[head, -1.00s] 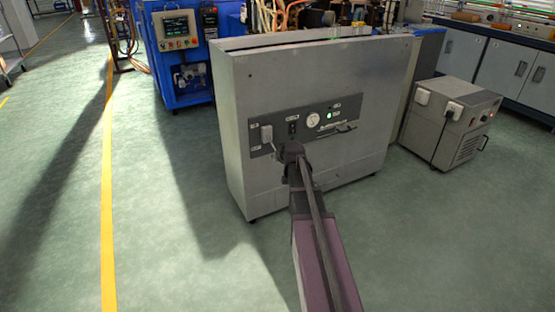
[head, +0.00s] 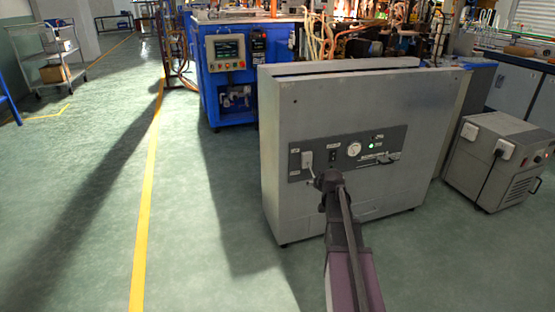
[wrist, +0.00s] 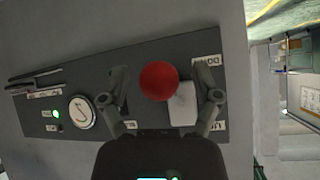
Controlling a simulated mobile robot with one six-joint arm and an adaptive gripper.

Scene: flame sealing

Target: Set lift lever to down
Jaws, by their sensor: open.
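The lift lever shows in the wrist view as a red ball knob (wrist: 159,81) in front of a pale plate (wrist: 183,104) on a dark control panel (wrist: 92,78). My gripper (wrist: 165,88) is open, with one finger on each side of the knob. I cannot tell whether either finger touches it. In the head view, the pale plate (head: 307,159) is at the left end of the panel (head: 343,147), on a grey cabinet (head: 290,110). My gripper (head: 328,180) is just below and right of the plate there and hides the knob.
The panel also has a round gauge (head: 354,149), a lit green lamp (head: 371,146), a black switch (head: 332,156) and a protruding handle (head: 388,158). A grey box unit (head: 490,165) stands right of the cabinet. A blue machine (head: 230,80) is behind it.

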